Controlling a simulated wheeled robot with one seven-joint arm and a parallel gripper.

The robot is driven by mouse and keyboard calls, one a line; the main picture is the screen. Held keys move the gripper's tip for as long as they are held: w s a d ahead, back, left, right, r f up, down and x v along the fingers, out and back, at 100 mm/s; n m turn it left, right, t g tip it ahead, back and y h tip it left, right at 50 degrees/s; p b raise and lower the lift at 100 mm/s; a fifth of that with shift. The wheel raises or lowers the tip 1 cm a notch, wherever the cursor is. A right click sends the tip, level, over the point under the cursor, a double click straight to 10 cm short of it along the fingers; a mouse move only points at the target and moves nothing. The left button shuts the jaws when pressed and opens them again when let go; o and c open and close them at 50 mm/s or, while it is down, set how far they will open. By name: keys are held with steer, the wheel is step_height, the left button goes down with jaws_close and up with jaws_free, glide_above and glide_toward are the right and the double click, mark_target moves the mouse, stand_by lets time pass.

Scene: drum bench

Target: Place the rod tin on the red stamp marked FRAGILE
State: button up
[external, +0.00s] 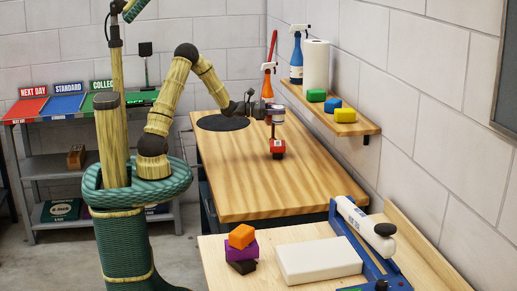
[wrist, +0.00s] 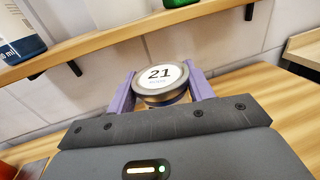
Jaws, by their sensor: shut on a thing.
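My gripper (external: 270,113) is over the far part of the wooden bench, with its jaws closed on a small round tin (external: 279,118). In the wrist view the tin (wrist: 160,82) sits between the two purple fingers, its pale lid facing the camera and printed with 21. In the external view a red stamp (external: 277,145) with a small pale label and a dark lower part stands on the bench below the tin. The label is too small to read. I cannot tell whether the tin touches the stamp's top. The stamp is hidden in the wrist view.
A wall shelf (external: 345,128) with bottles, a paper roll and coloured blocks runs right of the bench. An orange spray bottle (external: 267,83) stands behind my gripper. A dark round pad (external: 222,122) lies at the left. The near bench top (external: 262,190) is clear.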

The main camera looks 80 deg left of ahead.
mark_target(278, 121)
step_height(278, 121, down, 5)
steer(key=shift+f, duration=0.1)
steer(key=shift+f, duration=0.1)
steer(key=shift+f, duration=1.95)
steer(key=shift+f, duration=0.25)
steer(key=o, duration=1.1)
steer(key=shift+r, duration=0.1)
